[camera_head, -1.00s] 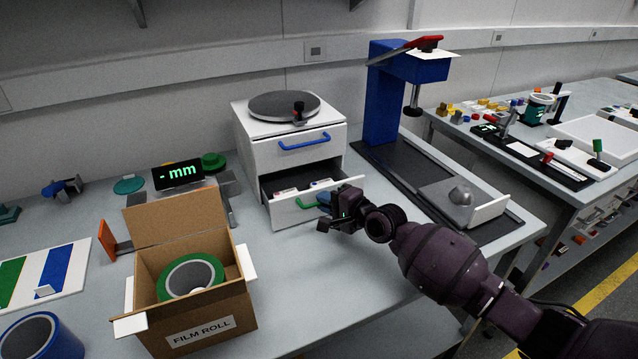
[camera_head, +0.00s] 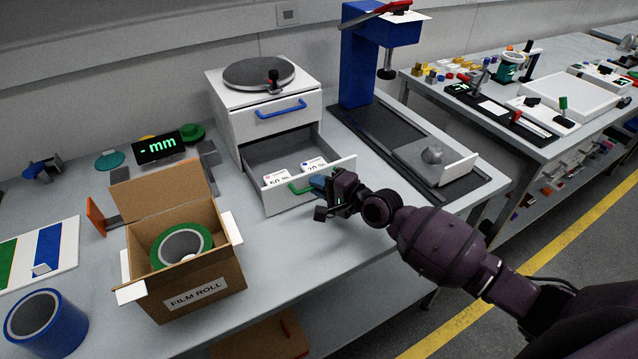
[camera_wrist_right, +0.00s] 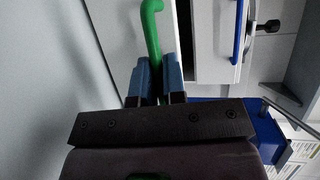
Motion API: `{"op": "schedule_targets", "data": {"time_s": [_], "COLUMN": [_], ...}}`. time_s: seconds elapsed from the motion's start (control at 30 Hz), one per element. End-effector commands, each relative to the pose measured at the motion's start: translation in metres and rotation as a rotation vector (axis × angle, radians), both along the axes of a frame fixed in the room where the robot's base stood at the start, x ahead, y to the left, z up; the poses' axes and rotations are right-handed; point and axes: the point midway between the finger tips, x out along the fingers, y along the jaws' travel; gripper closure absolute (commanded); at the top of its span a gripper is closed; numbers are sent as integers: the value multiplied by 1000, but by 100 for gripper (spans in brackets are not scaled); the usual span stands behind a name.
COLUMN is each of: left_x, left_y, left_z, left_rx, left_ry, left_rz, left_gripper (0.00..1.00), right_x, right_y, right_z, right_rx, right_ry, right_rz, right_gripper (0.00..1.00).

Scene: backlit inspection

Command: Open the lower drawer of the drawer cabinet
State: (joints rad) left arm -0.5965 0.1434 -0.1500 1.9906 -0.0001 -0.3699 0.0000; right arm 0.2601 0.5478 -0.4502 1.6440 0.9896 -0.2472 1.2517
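The white drawer cabinet (camera_head: 222,117) stands on the bench, with a blue handle (camera_head: 281,108) on its shut upper drawer. The lower drawer (camera_head: 335,168) is pulled well out and shows cards inside. Its green handle (camera_head: 300,188) is on the drawer front. My right gripper (camera_head: 320,184) is at that handle. In the right wrist view, the green handle (camera_wrist_right: 151,22) runs down between the two blue fingers (camera_wrist_right: 157,82), which are closed around it. My left gripper is not in view.
A cardboard box (camera_head: 215,274) with a green roll stands left of the drawer. A black-based blue stand (camera_head: 362,70) with a grey stage is to the right. The bench in front of the drawer is mostly clear.

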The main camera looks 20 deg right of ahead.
Motion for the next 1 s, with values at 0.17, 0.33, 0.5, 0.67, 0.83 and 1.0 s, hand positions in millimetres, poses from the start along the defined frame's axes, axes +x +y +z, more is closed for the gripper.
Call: {"op": "schedule_targets", "data": {"time_s": [0.17,0.33,0.5,0.67,0.83,1.0], "left_x": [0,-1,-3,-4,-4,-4], "left_y": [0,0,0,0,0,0], "left_z": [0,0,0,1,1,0], "left_rx": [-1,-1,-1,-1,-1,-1], "left_ry": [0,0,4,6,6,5], "left_rz": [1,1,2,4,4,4], "left_gripper": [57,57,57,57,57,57], "right_x": [0,0,-11,-34,-59,-78], "right_y": [0,-1,-9,-24,-41,-53], "right_z": [0,0,2,7,13,17], "right_rx": [0,-1,-1,-3,-1,-1], "right_ry": [0,1,2,2,2,2], "right_rz": [0,0,-1,-2,-1,0], "right_gripper": [80,80,80,80,80,80]}}
